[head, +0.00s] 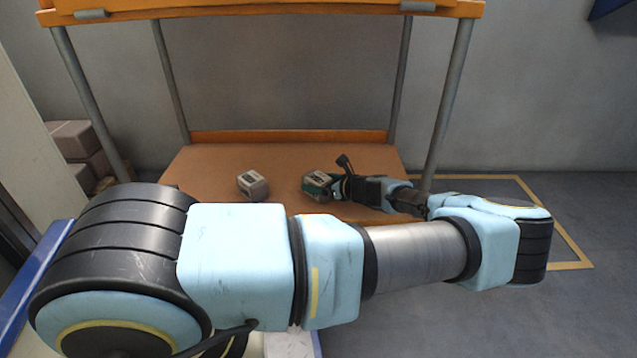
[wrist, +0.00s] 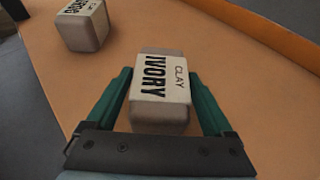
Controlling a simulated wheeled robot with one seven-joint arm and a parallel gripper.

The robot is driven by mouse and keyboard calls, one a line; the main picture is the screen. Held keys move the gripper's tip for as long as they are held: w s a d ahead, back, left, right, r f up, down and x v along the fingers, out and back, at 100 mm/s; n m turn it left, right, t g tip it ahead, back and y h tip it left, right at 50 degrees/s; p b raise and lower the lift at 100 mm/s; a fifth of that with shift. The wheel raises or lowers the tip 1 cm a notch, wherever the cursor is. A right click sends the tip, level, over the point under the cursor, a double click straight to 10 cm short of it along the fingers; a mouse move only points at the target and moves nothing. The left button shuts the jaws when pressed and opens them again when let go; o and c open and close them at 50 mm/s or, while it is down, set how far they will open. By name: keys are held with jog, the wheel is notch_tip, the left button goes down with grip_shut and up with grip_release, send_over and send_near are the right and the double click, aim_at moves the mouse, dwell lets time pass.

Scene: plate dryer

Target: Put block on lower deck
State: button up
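One pale grey block (wrist: 160,98), lettered "IVORY CLAY" in the wrist view, is between the two green fingers of my gripper (wrist: 161,72). The fingertips lie close along its sides; I cannot tell whether they press on it. In the head view the same block (head: 316,181) is at my gripper (head: 325,187), over the orange-brown lower deck (head: 220,160). It looks at or near deck level. A second similar block (head: 252,184) sits on the deck to its left; it also shows at the upper left of the wrist view (wrist: 82,25).
The orange upper deck (head: 255,10) is above, on grey posts (head: 450,95) at the corners. A low orange lip (head: 290,136) runs along the lower deck's back. Brown boxes (head: 75,140) are stacked at the left. The deck behind the blocks is clear.

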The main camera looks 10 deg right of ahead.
jog(key=shift+o, duration=0.7)
